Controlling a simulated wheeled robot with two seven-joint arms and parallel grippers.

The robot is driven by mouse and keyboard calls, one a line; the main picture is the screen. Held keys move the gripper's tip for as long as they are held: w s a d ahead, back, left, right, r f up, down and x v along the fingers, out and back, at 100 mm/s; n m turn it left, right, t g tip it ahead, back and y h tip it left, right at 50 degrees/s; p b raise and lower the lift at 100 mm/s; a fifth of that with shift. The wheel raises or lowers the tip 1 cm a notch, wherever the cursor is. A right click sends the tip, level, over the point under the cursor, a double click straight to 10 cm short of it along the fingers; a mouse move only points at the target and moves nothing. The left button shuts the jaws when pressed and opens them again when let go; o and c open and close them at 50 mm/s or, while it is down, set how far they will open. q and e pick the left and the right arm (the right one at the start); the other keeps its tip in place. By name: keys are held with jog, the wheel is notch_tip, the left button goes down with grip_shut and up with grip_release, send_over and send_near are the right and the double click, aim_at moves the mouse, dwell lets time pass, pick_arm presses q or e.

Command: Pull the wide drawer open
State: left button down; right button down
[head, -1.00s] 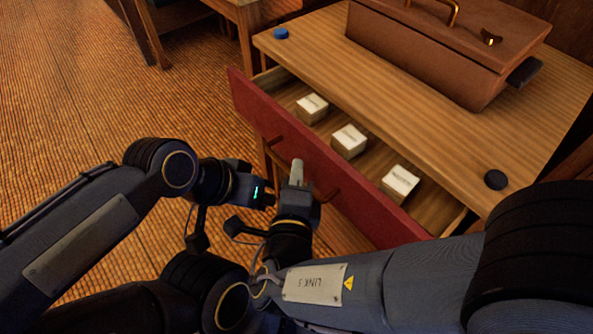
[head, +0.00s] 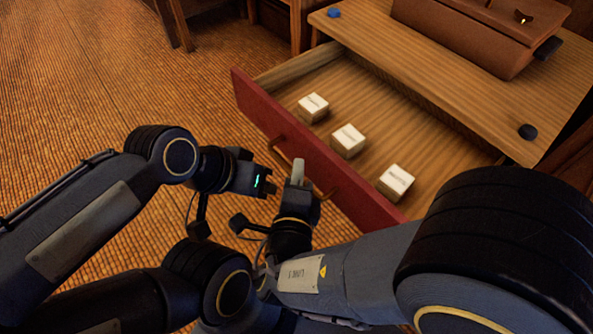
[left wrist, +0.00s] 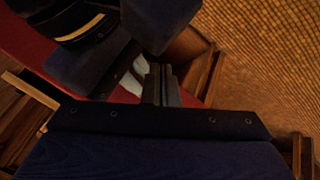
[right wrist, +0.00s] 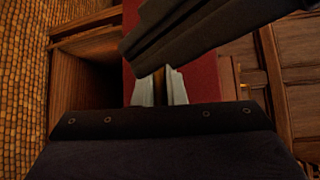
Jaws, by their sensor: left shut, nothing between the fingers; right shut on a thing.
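The wide drawer has a red front (head: 350,187) and stands far out of the wooden cabinet, with its wooden floor (head: 400,125) in view. Its brown handle (head: 278,143) shows at both ends; its middle is hidden by my right gripper (head: 298,170). That gripper is shut on the handle, and its pale fingers show close to the red front in the right wrist view (right wrist: 160,88). My left gripper (head: 273,178) is shut and empty, just left of the right gripper and apart from the drawer. Its dark fingers show in the left wrist view (left wrist: 160,84).
Three white-topped blocks (head: 348,140) sit in a row in the drawer behind its front. A brown case (head: 470,40), a blue knob (head: 334,13) and a dark knob (head: 527,132) are on the cabinet top (head: 430,70). Woven floor (head: 90,90) is clear at the left.

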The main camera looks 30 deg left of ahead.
jog(key=c, duration=1.5)
grip_release()
jog(key=shift+s, duration=0.1)
